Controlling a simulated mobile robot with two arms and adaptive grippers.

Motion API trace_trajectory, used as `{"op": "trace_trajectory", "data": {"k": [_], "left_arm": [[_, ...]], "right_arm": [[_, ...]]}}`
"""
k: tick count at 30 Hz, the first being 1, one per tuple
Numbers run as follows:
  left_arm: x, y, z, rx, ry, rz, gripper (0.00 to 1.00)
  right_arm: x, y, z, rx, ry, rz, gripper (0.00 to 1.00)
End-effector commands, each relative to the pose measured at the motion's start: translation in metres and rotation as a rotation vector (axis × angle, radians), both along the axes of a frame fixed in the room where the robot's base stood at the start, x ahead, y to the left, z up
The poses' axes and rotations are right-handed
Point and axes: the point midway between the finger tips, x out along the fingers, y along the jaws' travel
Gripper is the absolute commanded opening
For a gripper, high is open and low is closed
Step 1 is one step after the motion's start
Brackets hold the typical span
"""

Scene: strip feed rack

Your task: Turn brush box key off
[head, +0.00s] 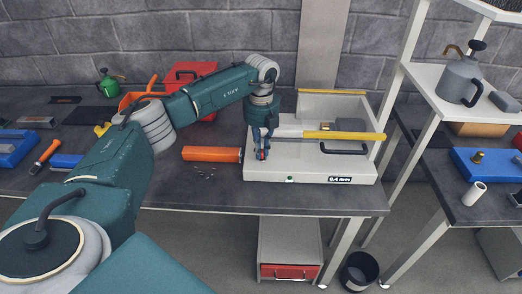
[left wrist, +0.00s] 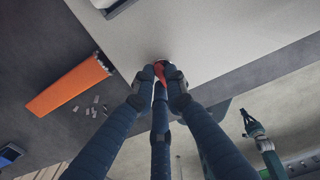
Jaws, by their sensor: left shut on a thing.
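The brush box (head: 315,168) is the low white unit on the bench, with a small label on its front face. It also shows in the left wrist view (left wrist: 225,40). My left gripper (head: 262,152) points down at the box's left front part. In the left wrist view its dark fingers (left wrist: 160,80) are closed around a small red key (left wrist: 160,70) at the white surface's edge. The fingers hide most of the key, and I cannot tell its turn angle.
A yellow bar (head: 345,136) and a black handle (head: 343,150) are on the box. An orange cylinder (head: 211,154) lies left of it, with small bits (head: 205,171) in front. A red toolbox (head: 190,74) stands behind my arm. A shelf (head: 420,85) rises at right.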

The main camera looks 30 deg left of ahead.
Motion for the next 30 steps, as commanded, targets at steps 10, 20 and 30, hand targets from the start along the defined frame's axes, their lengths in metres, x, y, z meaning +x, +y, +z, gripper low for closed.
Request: {"op": "trace_trajectory", "data": {"k": [10,20,30], "left_arm": [[0.0012,0.0003,0.0016,0.000,-0.004,-0.049,0.00],[0.0013,0.0005,0.0016,0.000,-0.004,-0.049,0.16],[0.0005,0.0003,0.0006,0.000,-0.001,-0.048,0.31]], "right_arm": [[-0.0003,-0.0003,-0.0015,0.000,0.000,0.000,0.00],[-0.0004,-0.0018,-0.0015,-0.002,0.001,0.001,0.00],[-0.0008,-0.0043,-0.0016,-0.004,0.001,0.002,0.00]]}}
